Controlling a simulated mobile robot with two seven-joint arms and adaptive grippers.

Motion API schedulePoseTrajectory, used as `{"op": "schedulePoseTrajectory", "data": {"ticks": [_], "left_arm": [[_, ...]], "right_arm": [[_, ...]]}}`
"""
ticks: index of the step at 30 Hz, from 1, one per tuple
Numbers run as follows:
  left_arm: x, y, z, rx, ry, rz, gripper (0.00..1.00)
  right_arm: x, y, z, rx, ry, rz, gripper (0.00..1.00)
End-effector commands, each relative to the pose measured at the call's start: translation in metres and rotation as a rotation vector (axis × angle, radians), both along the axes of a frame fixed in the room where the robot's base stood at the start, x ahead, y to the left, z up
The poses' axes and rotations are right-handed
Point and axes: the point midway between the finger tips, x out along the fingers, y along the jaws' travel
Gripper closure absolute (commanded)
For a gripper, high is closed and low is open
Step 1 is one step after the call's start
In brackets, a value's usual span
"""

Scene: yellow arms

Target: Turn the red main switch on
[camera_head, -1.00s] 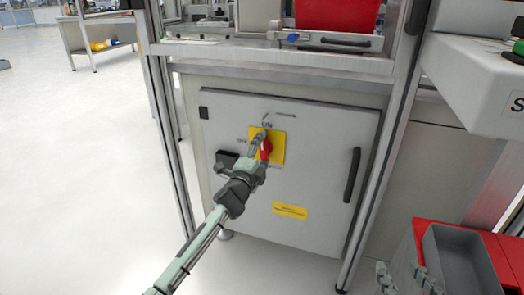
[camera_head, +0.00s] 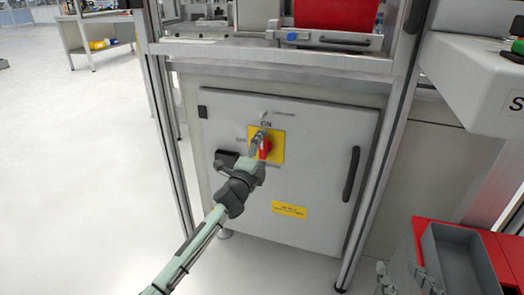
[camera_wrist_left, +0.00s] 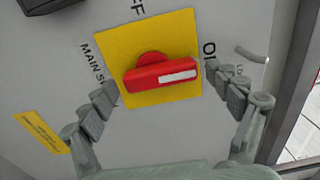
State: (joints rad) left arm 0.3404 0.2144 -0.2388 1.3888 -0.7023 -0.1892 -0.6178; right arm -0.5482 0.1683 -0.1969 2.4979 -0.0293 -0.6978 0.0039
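The red main switch (camera_head: 265,149) sits on a yellow plate (camera_head: 278,146) on the grey cabinet door. In the left wrist view the red handle (camera_wrist_left: 150,76) lies across the yellow plate, its white stripe at the end facing the "ON" label. My left gripper (camera_head: 259,143) is at the switch. In the left wrist view its fingers (camera_wrist_left: 160,84) stand apart on either side of the handle, with small gaps showing. My right gripper (camera_head: 384,279) shows only partly at the bottom edge, beside the red bin; its opening is unclear.
The cabinet door (camera_head: 225,120) has a black handle (camera_head: 351,174) at right and a yellow label (camera_head: 289,209) below the switch. A dark latch (camera_head: 226,160) is just left of my left gripper. A red bin (camera_head: 425,232) holding a grey box (camera_head: 458,262) stands at lower right.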

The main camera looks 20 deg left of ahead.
Motion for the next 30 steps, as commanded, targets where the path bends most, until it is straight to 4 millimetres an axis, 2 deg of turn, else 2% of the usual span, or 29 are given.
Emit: {"op": "schedulePoseTrajectory", "data": {"ticks": [9,13,24,30], "left_arm": [[-0.001,0.0,0.0,-0.004,0.0,0.0,0.07],[-0.011,0.001,-0.001,-0.002,0.0,0.0,0.07],[-0.086,0.003,-0.001,-0.003,0.002,-0.001,0.07],[-0.113,0.004,-0.001,-0.003,0.001,0.0,0.07]], "right_arm": [[0.0,0.001,0.0,-0.001,-0.002,0.004,0.6],[0.0,0.001,0.0,0.0,-0.002,0.004,0.6],[0.0,0.001,0.0,0.0,-0.001,0.001,0.6],[0.0,0.0,0.0,0.0,-0.001,0.001,0.6]]}}
